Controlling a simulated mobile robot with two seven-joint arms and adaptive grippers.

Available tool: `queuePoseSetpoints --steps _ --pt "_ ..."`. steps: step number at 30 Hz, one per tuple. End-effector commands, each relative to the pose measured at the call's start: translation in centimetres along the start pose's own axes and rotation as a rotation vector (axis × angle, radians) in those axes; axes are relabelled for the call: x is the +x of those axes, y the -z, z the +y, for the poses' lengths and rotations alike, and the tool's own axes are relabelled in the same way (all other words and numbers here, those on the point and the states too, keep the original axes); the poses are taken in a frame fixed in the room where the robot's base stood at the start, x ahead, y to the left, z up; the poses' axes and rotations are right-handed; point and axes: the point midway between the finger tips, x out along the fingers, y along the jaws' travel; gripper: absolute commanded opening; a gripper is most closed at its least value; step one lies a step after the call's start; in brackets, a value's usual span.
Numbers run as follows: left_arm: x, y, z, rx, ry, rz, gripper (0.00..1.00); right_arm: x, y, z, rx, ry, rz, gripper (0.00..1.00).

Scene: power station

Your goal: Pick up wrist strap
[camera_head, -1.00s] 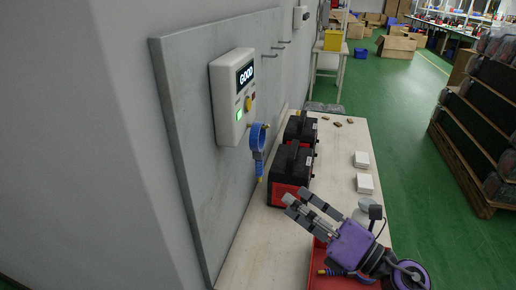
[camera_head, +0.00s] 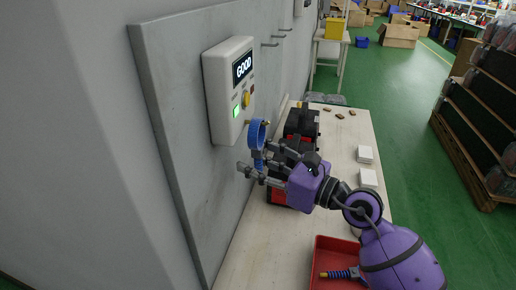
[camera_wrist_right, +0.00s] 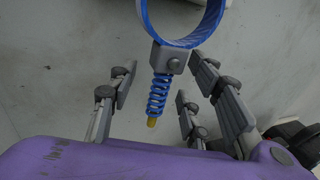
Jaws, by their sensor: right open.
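The wrist strap is a blue ring-shaped band (camera_head: 257,134) with a grey buckle and a short blue coil, hanging in front of the grey wall panel below the tester. In the right wrist view its band (camera_wrist_right: 185,36) is at the top and its coil (camera_wrist_right: 158,97) points down to a yellow tip. My right gripper (camera_head: 257,160) is open, with its fingers on either side of the buckle and coil. In the right wrist view gaps show between the fingers (camera_wrist_right: 160,85) and the strap. My left gripper is out of view.
A white tester (camera_head: 229,91) reading GOOD is on the panel (camera_head: 180,150). Black-and-red cases (camera_head: 302,122) stand on the table behind my gripper. A red tray (camera_head: 324,251) at the front holds another blue coil (camera_head: 342,273). White boxes (camera_head: 365,154) lie to the right.

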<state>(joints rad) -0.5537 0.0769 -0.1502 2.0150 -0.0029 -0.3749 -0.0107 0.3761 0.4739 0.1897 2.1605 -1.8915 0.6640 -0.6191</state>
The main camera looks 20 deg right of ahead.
Motion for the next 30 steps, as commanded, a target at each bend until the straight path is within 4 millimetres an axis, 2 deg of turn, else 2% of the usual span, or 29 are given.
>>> queuePoseSetpoints --steps 6,7,17,30 --pt "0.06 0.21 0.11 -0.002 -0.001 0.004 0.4 0.1 0.09 0.0 0.001 0.0 0.001 0.45" --pt "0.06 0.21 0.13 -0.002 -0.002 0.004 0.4 0.1 0.09 0.0 0.001 0.0 0.001 0.42" --pt "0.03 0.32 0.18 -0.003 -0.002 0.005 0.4 0.07 0.08 0.0 0.002 0.0 0.0 0.0" --pt "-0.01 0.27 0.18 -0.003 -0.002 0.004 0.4 0.07 0.05 0.0 0.002 0.0 0.0 0.0"
